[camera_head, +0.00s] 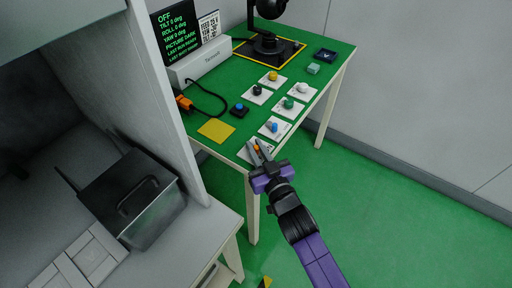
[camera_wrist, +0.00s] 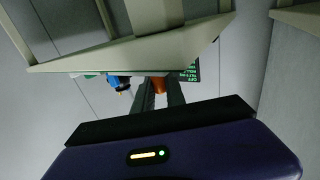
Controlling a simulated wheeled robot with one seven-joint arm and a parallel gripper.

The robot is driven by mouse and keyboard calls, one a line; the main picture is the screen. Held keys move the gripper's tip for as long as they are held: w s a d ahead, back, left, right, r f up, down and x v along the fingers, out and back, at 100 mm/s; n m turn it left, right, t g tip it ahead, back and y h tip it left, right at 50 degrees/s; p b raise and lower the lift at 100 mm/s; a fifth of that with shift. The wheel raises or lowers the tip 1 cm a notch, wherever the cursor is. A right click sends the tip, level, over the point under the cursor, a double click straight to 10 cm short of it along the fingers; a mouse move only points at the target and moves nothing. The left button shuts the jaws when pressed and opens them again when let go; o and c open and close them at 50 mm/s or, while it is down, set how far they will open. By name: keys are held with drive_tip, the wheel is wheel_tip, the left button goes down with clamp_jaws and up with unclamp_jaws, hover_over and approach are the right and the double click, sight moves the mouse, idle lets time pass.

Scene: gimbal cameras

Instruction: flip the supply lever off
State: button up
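My gripper (camera_head: 257,148) is at the near edge of the green table, over the nearest white control plate (camera_head: 248,157). Its two fingers are apart, with a small orange control (camera_head: 256,148) showing between them. In the wrist view the orange part (camera_wrist: 158,84) also shows between the fingers (camera_wrist: 160,95); I cannot tell whether they touch it. No label is readable, so I cannot confirm that this is the supply lever. A blue control (camera_head: 274,127) stands on the plate just behind; it shows left of the fingers in the wrist view (camera_wrist: 120,82).
Several more control plates continue back along the green table (camera_head: 325,62). A screen (camera_head: 178,30) reads OFF and PICTURE DARK. An orange plug (camera_head: 185,103) on a black cable lies at left. A grey wall panel (camera_head: 165,80) and metal box (camera_head: 150,212) stand left; green floor at right is clear.

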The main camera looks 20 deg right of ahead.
drive_tip(key=shift+f+b, duration=0.25)
drive_tip(key=shift+b, duration=0.85)
clamp_jaws()
drive_tip(key=b, duration=0.3)
drive_tip(key=shift+w+a+h+b, duration=0.25)
drive_tip(key=shift+h+b, duration=0.05)
drive_tip(key=h+b, duration=0.1)
drive_tip(key=b, duration=0.3)
drive_tip(key=m+b, duration=0.1)
drive_tip(key=b, duration=0.3)
drive_tip(key=shift+s+a+m+h+b, duration=0.2)
drive_tip(key=shift+s+m+h+b, duration=0.1)
drive_tip(key=shift+h, duration=0.1)
drive_tip(key=shift+r+h+b, duration=0.25)
drive_tip(key=shift+h+b, duration=0.05)
drive_tip(key=o, duration=0.8)
unclamp_jaws()
drive_tip(key=shift+d, duration=0.1)
drive_tip(key=s, duration=0.8)
drive_tip(key=shift+a, duration=0.4)
